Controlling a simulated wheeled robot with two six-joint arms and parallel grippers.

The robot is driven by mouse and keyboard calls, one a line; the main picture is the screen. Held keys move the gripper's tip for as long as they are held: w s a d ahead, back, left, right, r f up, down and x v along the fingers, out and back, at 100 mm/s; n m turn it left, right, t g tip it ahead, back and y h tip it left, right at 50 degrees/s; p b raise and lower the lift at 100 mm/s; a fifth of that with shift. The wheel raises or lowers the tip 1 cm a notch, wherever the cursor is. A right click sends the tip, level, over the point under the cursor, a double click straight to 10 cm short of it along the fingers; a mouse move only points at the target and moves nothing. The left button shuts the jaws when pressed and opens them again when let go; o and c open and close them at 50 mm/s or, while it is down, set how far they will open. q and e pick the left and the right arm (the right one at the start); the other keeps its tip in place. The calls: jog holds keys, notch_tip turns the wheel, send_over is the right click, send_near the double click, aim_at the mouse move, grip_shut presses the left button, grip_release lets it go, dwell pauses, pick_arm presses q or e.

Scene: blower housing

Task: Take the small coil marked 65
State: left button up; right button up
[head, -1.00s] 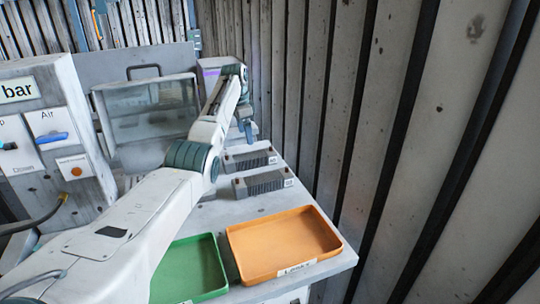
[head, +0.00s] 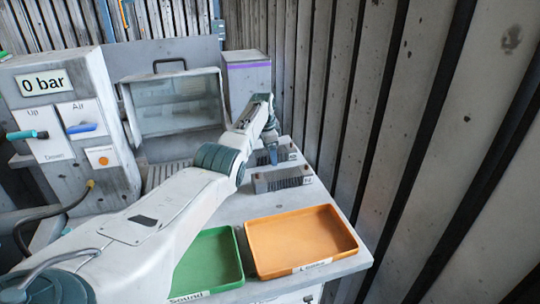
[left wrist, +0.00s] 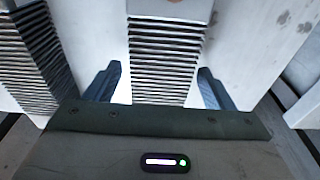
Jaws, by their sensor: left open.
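Two small finned grey coils lie on the light bench top at the right. The far coil (head: 286,155) is partly hidden by my left gripper (head: 272,157); the near coil (head: 280,179) is in front of it. Each has a small white tag on its right end, too small to read surely. My left gripper is open over the far coil. In the left wrist view, the fingers (left wrist: 160,88) stand on either side of one coil (left wrist: 165,55), with gaps on both sides. The other coil (left wrist: 35,60) is to the left. My right gripper is not in view.
A green tray (head: 240,262) and an orange tray (head: 350,243) sit at the bench front. A grey box with a purple stripe (head: 249,80) and a clear-fronted chamber (head: 178,105) stand behind. A control panel reading 0 bar (head: 65,120) is at the left. A corrugated wall borders the right.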

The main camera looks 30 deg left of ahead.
pick_arm(q)
jog(key=shift+c, duration=0.5)
jog(key=c, duration=1.3)
notch_tip(320, 180, up, 10)
jog(key=shift+r+b, duration=0.1)
jog(key=shift+b, duration=0.75)
